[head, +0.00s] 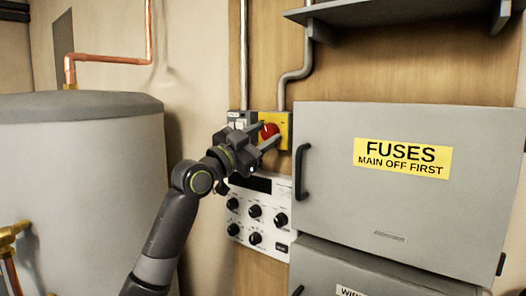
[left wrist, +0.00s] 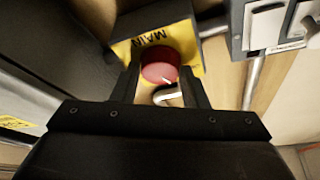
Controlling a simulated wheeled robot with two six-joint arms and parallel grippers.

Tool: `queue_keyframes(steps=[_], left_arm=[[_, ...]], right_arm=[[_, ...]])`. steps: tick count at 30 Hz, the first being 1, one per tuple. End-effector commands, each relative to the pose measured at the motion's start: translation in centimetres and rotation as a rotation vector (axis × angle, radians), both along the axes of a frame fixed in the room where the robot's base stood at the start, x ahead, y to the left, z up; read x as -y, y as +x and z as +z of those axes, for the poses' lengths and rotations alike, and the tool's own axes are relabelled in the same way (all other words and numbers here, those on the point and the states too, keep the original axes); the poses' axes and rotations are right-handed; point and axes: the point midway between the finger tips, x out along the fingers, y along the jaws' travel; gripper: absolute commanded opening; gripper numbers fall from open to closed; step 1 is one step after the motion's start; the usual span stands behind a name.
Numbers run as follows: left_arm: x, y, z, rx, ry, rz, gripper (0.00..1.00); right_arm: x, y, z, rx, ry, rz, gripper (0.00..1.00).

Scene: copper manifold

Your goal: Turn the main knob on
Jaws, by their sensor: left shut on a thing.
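The red main knob (head: 269,131) sits on the front of a yellow box (head: 284,119) on the wooden panel. The fingers (left wrist: 159,82) show on both sides of the knob in the left wrist view. The gripper partly hides the knob in the head view. My right gripper is out of view.
A grey fuse cabinet (head: 400,215) with a black handle stands close right of the knob. A white panel with several black knobs (head: 255,211) is below. A grey switch box (head: 237,119) is left. A large grey tank (head: 80,190) stands at left; a shelf (head: 400,12) is above.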

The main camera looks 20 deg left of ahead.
Motion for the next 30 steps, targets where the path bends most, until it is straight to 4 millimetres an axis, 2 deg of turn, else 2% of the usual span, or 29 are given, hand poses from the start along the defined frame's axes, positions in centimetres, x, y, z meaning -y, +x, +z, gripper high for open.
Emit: queue_keyframes(steps=[1, 3, 11, 30], left_arm=[[-0.1, 0.0, -0.4, 0.015, 0.042, 0.001, 0.17], [-0.1, 0.1, -0.4, 0.035, 0.103, 0.001, 0.17], [-0.2, 0.1, -0.1, 0.118, 0.335, -0.001, 0.17], [-0.3, 0.1, 0.5, 0.312, 0.868, 0.001, 0.17]], right_arm=[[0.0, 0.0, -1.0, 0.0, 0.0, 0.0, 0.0], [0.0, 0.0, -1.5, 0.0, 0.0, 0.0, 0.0], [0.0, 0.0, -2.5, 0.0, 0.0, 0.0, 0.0], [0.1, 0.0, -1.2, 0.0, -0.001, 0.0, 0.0]])
